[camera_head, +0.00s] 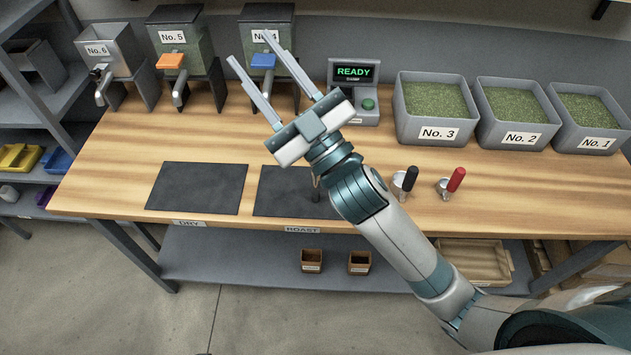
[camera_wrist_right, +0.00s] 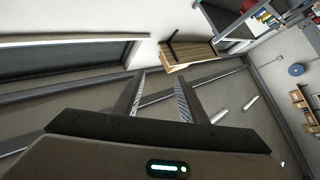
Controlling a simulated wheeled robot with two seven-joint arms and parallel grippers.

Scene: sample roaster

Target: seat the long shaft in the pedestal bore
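I see no long shaft and no pedestal with a bore that I can make out in either view. My right gripper (camera_head: 252,48) reaches over the worktable, in front of the hoppers. Its two long fingers are spread apart with nothing between them. The right wrist view also shows both fingers (camera_wrist_right: 160,80) apart and empty, aimed at the room rather than the tabletop. A small dark upright piece (camera_head: 316,190) shows on the ROAST mat (camera_head: 275,203), partly behind my right arm; I cannot tell what it is. My left gripper is in neither view.
Hoppers No. 6 (camera_head: 118,62), No. 5 (camera_head: 178,55) and No. 4 stand at the back left. A READY control box (camera_head: 353,90) and bins No. 3 (camera_head: 432,135), No. 2 and No. 1 stand rightward. Two handled scoops (camera_head: 455,182) lie near the front. The DRY mat (camera_head: 197,188) is bare.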

